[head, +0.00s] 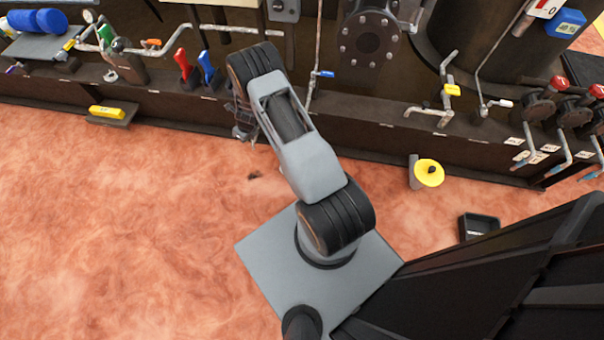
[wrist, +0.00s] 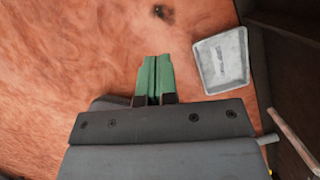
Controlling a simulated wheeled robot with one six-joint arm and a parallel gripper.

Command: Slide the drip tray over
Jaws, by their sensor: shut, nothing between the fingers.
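A pale grey, shallow rectangular tray (wrist: 222,62), which looks like the drip tray, lies on the reddish floor in the wrist view, close to a dark wall on its right. It has a small dark mark inside. My gripper (wrist: 155,62) points up the wrist picture with its green fingers together and nothing between them. The fingers are to the left of the tray and apart from it in the picture. In the head view my arm covers most of the gripper, and I cannot make out this tray there.
A dark bench (head: 330,112) with pipes and valves runs across the back. A yellow block (head: 106,112) sits on a small ledge at left. A yellow disc-shaped fitting (head: 429,173) and a dark bin (head: 479,226) are at right. The floor at left is clear.

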